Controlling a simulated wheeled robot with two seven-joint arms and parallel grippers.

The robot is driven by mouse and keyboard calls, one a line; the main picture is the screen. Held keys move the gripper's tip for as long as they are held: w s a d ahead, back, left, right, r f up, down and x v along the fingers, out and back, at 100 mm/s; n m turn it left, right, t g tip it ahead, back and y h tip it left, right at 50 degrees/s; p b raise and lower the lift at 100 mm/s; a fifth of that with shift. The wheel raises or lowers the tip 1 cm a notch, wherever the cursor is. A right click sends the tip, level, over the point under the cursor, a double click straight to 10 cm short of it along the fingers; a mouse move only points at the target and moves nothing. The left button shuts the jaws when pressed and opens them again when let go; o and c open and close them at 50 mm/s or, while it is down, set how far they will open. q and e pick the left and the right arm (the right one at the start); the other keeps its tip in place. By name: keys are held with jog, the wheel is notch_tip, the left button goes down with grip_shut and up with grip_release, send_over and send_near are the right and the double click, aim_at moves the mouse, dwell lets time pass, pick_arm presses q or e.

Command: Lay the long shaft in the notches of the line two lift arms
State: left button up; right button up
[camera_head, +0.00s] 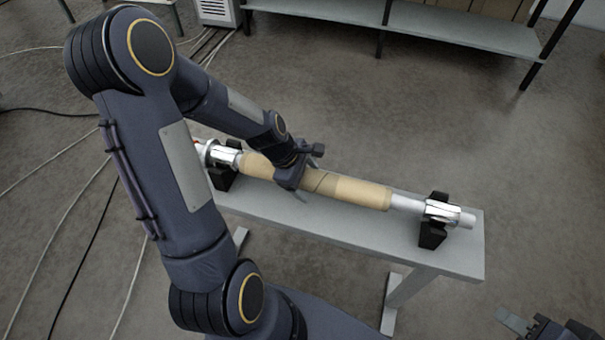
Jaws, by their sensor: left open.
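The long shaft (406,203) is a silver bar running through a brown kraft core (358,192). It lies across the bench, with its right end on a black holder (433,233) and its left end on another black holder (222,178). My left gripper (308,175) is open at the middle of the brown core, with its fingers on either side; I cannot tell whether they touch it. My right gripper (545,328) is partly in view at the bottom right corner, away from the shaft. I cannot make out the line two lift arms.
The narrow grey bench (462,257) stands on the concrete floor. A long grey shelf table (440,25) stands at the back. Cables (75,150) lie on the floor at the left.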

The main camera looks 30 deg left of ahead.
aim_at(311, 171)
pick_arm(q)
grip_shut()
dwell(0.5)
jog(key=c, duration=0.8)
grip_release()
jog(key=c, duration=0.7)
jog(key=shift+o, duration=0.2)
jog(key=shift+r, duration=0.1)
jog(key=shift+r, duration=0.15)
jog(key=shift+r+p, duration=2.35)
